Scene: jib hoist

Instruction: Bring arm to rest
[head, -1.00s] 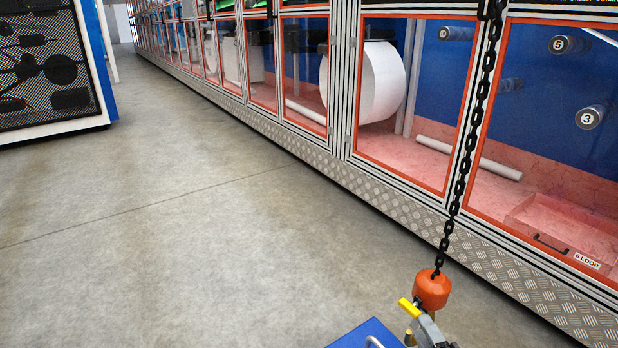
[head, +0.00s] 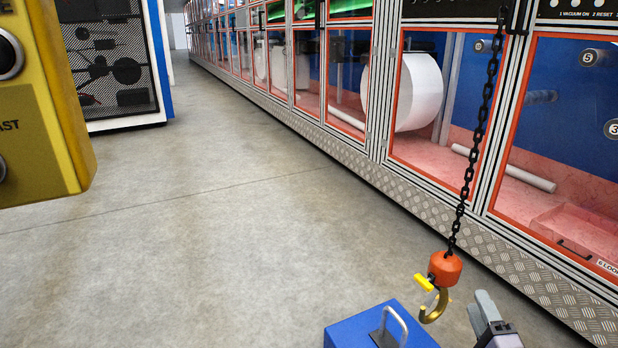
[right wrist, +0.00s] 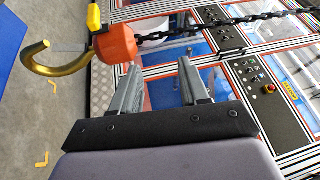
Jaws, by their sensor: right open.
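The hoist hook hangs on a black chain (head: 470,165), with an orange block (head: 445,268), a yellow latch tab (head: 424,283) and a brass hook (head: 433,306). My right gripper (head: 483,305) is at the lower right of the head view, just right of the hook and apart from it. In the right wrist view, its two fingers (right wrist: 158,90) stand apart with nothing between them, and the orange block (right wrist: 115,43) and hook (right wrist: 52,62) are left of them. My left gripper is not in view.
A blue box (head: 355,331) with a metal handle (head: 396,325) stands below the hook. A yellow control box (head: 45,110) fills the upper left. The glazed machine line (head: 400,160) runs along the right. The grey floor (head: 200,250) between is clear.

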